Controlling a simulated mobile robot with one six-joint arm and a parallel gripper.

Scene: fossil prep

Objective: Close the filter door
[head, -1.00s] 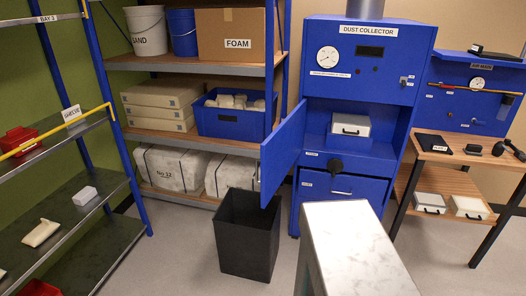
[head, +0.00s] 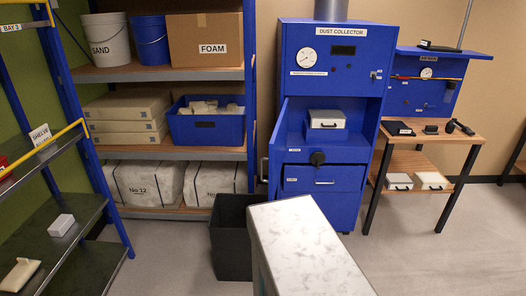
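The filter door (head: 277,150) is a blue panel hinged on the left side of the blue dust collector (head: 337,60). It stands open, swung out toward me, and shows as a narrow, nearly edge-on strip. The open compartment behind it holds a white box with a dark handle (head: 327,119). A drawer with a pale handle (head: 345,184) is lower down and appears shut. My gripper is not in view.
A pale marbled block (head: 305,240) stands close in front of me. A black bin (head: 229,245) is on the floor left of the collector. Loaded shelves (head: 175,75) fill the left and back. A wooden table (head: 450,137) stands right; floor before it is clear.

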